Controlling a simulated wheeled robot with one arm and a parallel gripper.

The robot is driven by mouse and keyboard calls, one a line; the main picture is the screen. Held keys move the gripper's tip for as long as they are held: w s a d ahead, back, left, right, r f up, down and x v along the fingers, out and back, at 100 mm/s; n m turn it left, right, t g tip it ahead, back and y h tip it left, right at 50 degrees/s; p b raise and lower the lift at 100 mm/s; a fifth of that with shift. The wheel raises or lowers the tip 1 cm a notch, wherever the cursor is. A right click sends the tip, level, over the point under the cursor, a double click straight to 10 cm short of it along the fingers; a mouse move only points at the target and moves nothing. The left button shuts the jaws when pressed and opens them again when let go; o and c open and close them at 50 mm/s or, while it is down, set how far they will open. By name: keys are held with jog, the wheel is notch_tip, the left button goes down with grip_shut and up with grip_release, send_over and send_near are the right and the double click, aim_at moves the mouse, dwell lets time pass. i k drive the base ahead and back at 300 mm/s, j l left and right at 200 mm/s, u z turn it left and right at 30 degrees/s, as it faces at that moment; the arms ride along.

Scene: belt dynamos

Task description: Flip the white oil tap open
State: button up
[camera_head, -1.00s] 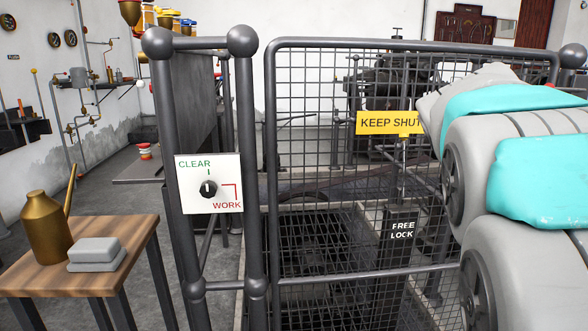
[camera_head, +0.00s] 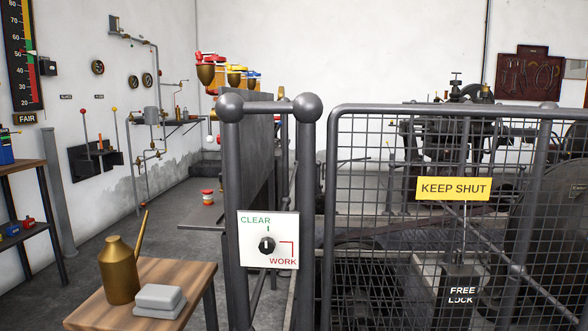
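No tap clearly marked as the white oil tap can be made out. Several brass oil cups (camera_head: 207,73) with red, yellow and blue parts stand in a row above the dark panel, at the back left of centre. A small white ball (camera_head: 210,138) shows just below them; I cannot tell whether it belongs to a tap. More small taps and pipes (camera_head: 152,140) run along the left wall, too small to read. My gripper is not in view.
A wooden table (camera_head: 180,271) with a brass oil can (camera_head: 119,270) and grey block (camera_head: 160,298) stands front left. A post carries the CLEAR/WORK switch (camera_head: 267,245). A mesh gate (camera_head: 390,150) marked KEEP SHUT fences machinery at right. Grey floor is open between table and left wall.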

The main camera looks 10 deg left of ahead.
aim_at(209, 138)
jog(key=j, duration=0.45)
jog(key=k+j+z, duration=0.1)
jog(key=j, duration=0.35)
jog(key=k+j, duration=0.1)
jog(key=j, duration=0.35)
jog(key=j+z, duration=0.15)
jog(key=j, duration=0.3)
jog(key=k+j, duration=0.15)
jog(key=j, duration=0.25)
jog(key=k+j+z, duration=0.1)
jog(key=j, duration=0.35)
jog(key=k+j, duration=0.1)
jog(key=j, duration=0.35)
jog(key=k+j+z, duration=0.1)
jog(key=j, duration=0.3)
